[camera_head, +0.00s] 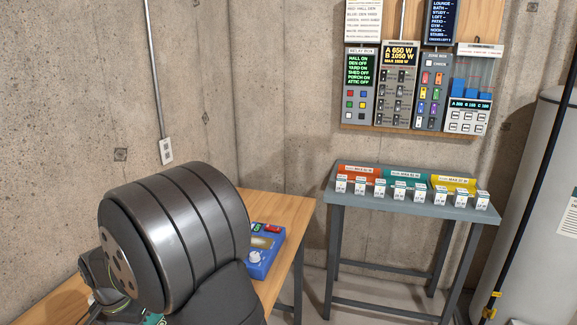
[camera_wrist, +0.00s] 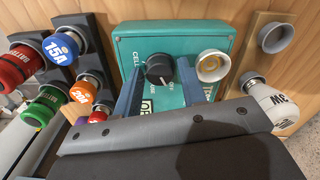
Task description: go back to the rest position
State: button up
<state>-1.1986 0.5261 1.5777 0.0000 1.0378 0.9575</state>
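In the wrist view, my gripper (camera_wrist: 160,65) points at a teal box (camera_wrist: 130,48) with partly hidden lettering. Its two blue fingers are apart, one on each side of the box's black knob (camera_wrist: 159,69). A gap seems to show between each finger and the knob; I cannot tell how near the tips are in depth. Nothing is held. A cream ring socket (camera_wrist: 212,65) sits right of the knob. In the head view, my thick grey arm link covers the lower left, and my gripper is hidden.
In the wrist view, a blue 15A fuse (camera_wrist: 60,48) and other coloured ones are left, a grey bulb-like piece (camera_wrist: 272,104) right. The head view shows a blue dial box (camera_head: 262,262) on a wooden table (camera_head: 287,212), a grey bench (camera_head: 410,207), wall panels (camera_head: 398,84) and a tank (camera_head: 545,200).

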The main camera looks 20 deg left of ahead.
jog(key=m, duration=0.3)
jog(key=shift+m, duration=0.3)
jog(key=n, duration=1.6)
jog(key=shift+r+n, duration=0.1)
jog(key=shift+n, duration=0.3)
notch_tip(320, 180, up, 17)
jog(key=shift+f, duration=2.55)
